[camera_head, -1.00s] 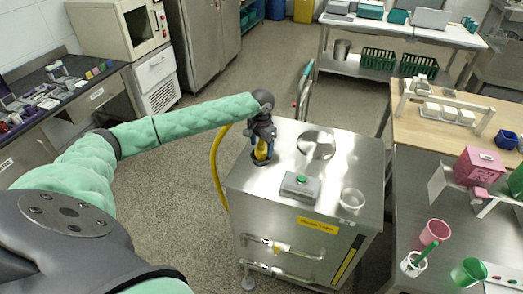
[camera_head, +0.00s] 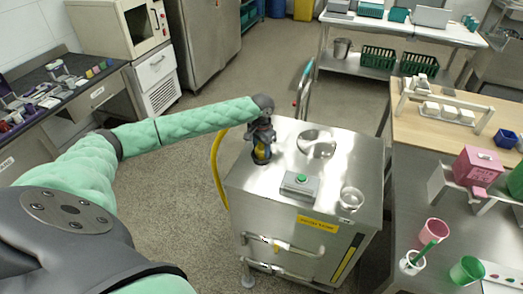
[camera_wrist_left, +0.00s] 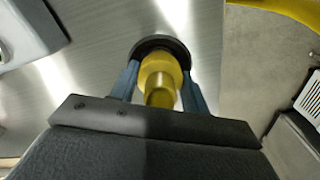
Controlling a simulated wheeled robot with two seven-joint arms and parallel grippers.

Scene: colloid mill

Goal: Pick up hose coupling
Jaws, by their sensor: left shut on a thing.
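The yellow hose coupling (camera_wrist_left: 161,77) stands between the two blue fingers of my left gripper (camera_wrist_left: 160,88) in the left wrist view, with a dark ring (camera_wrist_left: 160,43) around it on the steel top. In the head view the coupling (camera_head: 261,153) shows as a small yellow piece under my left gripper (camera_head: 261,150), near the left back edge of the steel machine (camera_head: 328,178). My left gripper is shut on the coupling. Whether the coupling is clear of the ring cannot be told. My right gripper is not in view.
A grey box with a green button (camera_head: 300,180), a clear cup (camera_head: 351,198) and a round steel opening (camera_head: 317,144) are on the machine top. A yellow hose (camera_head: 217,165) hangs at its left side. A bench with cups (camera_head: 433,230) stands to the right.

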